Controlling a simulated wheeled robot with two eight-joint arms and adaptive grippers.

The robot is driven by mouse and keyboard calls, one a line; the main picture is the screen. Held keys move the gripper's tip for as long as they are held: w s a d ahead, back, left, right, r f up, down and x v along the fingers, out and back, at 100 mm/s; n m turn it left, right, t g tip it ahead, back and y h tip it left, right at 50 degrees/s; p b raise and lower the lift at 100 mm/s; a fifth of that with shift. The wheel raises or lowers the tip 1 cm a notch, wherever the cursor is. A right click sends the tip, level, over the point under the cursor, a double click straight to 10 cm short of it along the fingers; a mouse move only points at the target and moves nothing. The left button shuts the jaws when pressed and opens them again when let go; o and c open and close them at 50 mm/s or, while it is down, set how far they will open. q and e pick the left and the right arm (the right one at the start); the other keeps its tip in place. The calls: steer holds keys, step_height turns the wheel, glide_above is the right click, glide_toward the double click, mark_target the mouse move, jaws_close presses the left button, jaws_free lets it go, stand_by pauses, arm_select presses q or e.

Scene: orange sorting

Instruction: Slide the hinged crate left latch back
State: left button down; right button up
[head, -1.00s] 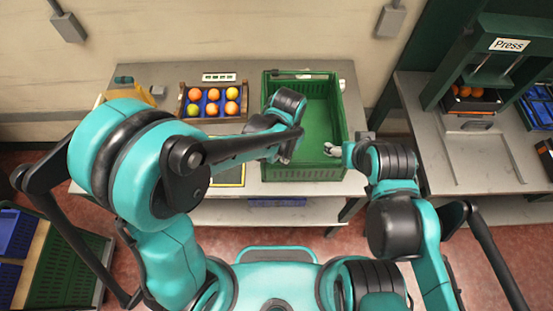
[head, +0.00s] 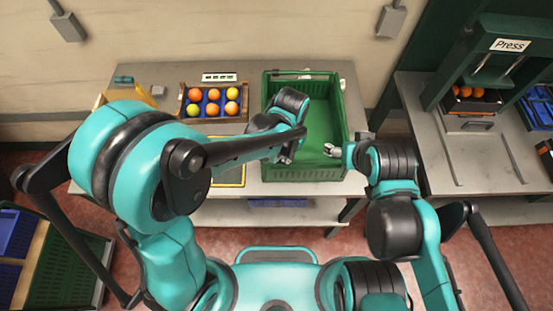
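The green hinged crate (head: 341,107) stands on the grey table, with its inside empty where it shows. My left gripper (head: 285,158) is at the crate's near left part, pointing down. My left arm hides much of the crate's left wall, and the left latch cannot be made out. Whether the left gripper is open or shut does not show clearly. My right gripper (head: 329,150) is at the crate's near right side, over the right wall, with its fingertips pointing left. Its fingers look slightly apart, with nothing seen between them.
A yellow-edged tray (head: 230,185) lies partly behind my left arm. A grey table (head: 470,165) with a green press (head: 500,60) stands at the right, past a gap.

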arm_select(q)
steer(key=shift+d, duration=0.15)
steer(key=shift+w+r+p, duration=0.1)
steer(key=shift+r+p, duration=0.55)
steer(key=shift+r, duration=0.2)
steer(key=shift+r+p, duration=1.8)
steer(key=shift+r, duration=0.9)
steer(key=shift+f, duration=0.1)
steer(key=s+a+f+n+t+b, duration=0.2)
steer(key=a+f+b, duration=0.4)
steer(key=a+b, duration=0.4)
steer(key=s+a+f+n+t+b, duration=0.3)
steer(key=a+f+n+t+b, duration=0.1)
steer(key=a+b, duration=0.7)
step_height(320, 180, down, 2)
steer(key=t+b, duration=0.1)
steer(key=b, duration=0.2)
steer(key=shift+s+a+f, duration=0.15)
steer(key=shift+a+f, duration=0.05)
